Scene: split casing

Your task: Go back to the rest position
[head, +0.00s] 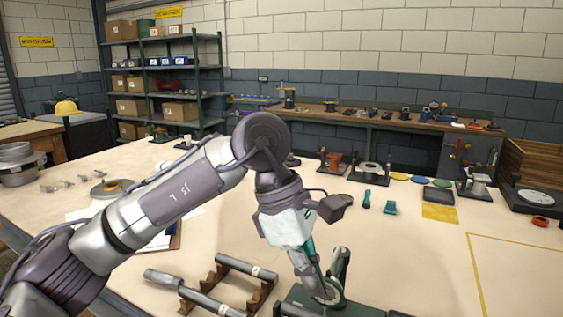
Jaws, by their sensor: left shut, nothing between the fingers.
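My left arm reaches in from the left and bends down at the middle of the table. Its gripper (312,272) points down, with the fingers shut, close over a green fixture (350,305) at the bottom edge. A rounded grey and green part (342,266) stands upright beside the fingers. I cannot tell whether the fingers touch it. My right gripper is not in view.
Grey bars (248,268) lie on brown supports left of the gripper. The broad table (420,275) is clear on the right, around a yellow outline (480,270). Spools, coloured discs and teal clips (390,208) stand behind. Shelves (165,85) and a workbench line the wall.

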